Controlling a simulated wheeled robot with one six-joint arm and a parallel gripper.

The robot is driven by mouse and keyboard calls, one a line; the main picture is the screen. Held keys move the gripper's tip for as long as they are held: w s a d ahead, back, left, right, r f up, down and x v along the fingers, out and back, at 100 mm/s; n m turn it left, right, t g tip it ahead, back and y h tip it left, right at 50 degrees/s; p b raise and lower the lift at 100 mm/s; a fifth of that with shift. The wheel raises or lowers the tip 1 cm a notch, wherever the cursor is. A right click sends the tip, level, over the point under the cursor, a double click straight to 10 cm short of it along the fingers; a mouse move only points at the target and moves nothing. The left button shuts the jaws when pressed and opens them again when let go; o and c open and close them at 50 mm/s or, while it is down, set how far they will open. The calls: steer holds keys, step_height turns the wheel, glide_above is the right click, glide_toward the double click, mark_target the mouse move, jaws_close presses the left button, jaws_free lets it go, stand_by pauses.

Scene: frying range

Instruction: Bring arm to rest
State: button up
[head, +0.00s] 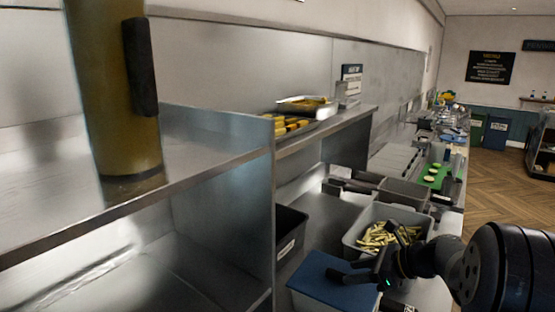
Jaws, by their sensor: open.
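My arm reaches in from the lower right of the head view. My gripper (366,270) is open, with its dark fingers spread to the left above a blue lid or board (335,284). I see nothing held between the fingers. Whether the fingers touch the blue surface cannot be told. A grey bin of cut fries (352,238) stands just behind the gripper, and the wrist hides part of its front right side.
A steel shelf (215,150) fills the left, with a large olive cylinder (120,100) close by. A tray of yellow food (290,124) sits on the farther shelf. A black bin (290,228) stands below. Wooden floor (507,195) is open at right.

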mark_target(341, 274)
steer(key=x, duration=0.4)
steer(key=shift+a, duration=0.2)
steer(key=shift+d+r, duration=0.1)
steer(key=shift+r, duration=0.2)
